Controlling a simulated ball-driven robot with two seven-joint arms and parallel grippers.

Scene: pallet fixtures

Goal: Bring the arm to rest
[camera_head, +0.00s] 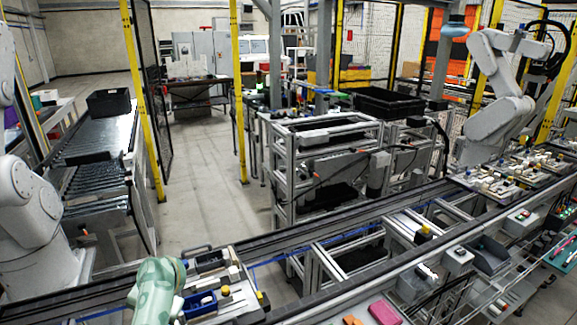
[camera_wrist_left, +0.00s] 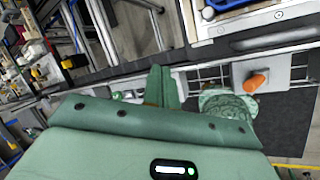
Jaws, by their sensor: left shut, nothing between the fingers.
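My left arm (camera_head: 156,289), pale green, rises from the bottom edge of the head view, in front of the conveyor's near left end. In the left wrist view the two green fingers of my left gripper (camera_wrist_left: 161,86) are together, pointing up the picture, with nothing held between them. The gripper is over the edge of the line, apart from the pallet with the blue part. My right arm and gripper show in neither view.
A pallet fixture (camera_head: 228,296) with blue parts lies on the conveyor (camera_head: 330,232) beside my arm. An orange piece (camera_wrist_left: 256,81) sits on a grey block near the fingers. White robot arms stand at left (camera_head: 30,215) and right (camera_head: 497,100). Open floor (camera_head: 200,190) lies behind the conveyor.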

